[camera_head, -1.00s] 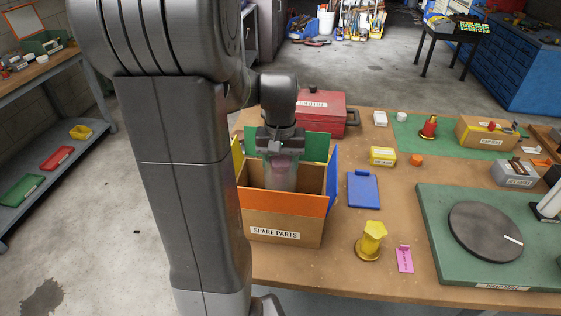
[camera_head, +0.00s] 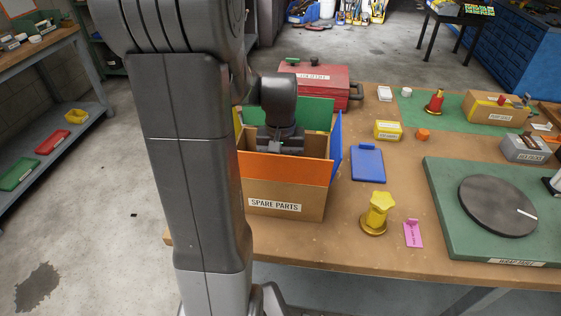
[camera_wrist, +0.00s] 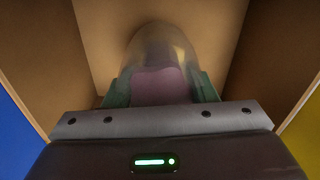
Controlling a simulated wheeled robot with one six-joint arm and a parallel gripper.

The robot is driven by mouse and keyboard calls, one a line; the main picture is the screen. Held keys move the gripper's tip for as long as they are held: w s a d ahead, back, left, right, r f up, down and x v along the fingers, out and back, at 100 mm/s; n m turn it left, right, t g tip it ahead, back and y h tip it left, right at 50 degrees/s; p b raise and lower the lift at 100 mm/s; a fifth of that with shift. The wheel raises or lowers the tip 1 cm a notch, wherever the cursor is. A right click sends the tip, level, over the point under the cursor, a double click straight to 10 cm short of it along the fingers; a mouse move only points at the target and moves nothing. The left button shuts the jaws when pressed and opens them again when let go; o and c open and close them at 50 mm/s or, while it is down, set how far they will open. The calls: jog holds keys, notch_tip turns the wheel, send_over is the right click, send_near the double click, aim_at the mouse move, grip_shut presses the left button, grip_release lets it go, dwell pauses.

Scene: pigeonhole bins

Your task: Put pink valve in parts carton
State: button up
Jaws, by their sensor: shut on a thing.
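The parts carton (camera_head: 289,203), labelled SPARE PARTS, stands open on the table with orange, blue, green and yellow flaps raised. My gripper (camera_wrist: 161,93) is down inside it; in the head view its fingers are hidden behind the orange front flap. In the wrist view the green fingertips are shut on the pink valve (camera_wrist: 158,82), whose pink part shows between them. A dim, see-through-looking rounded shape extends beyond it. Brown carton walls surround it. I cannot tell whether the valve touches the carton floor.
A red toolbox (camera_head: 318,83) stands behind the carton. To the right are a blue clipboard-like piece (camera_head: 367,164), a yellow valve-like part (camera_head: 377,212), a pink tag (camera_head: 413,234) and a green board with a dark disc (camera_head: 497,206). Bare table lies in front of the carton.

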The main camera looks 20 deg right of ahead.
jog(key=shift+f+b, duration=0.3)
jog(key=shift+f, duration=0.15)
dwell(0.4)
jog(key=o, duration=1.4)
jog(key=shift+o, duration=0.2)
notch_tip(320, 180, up, 18)
jog(key=p, duration=1.4)
jog(key=shift+f, duration=0.15)
jog(key=shift+a, duration=0.1)
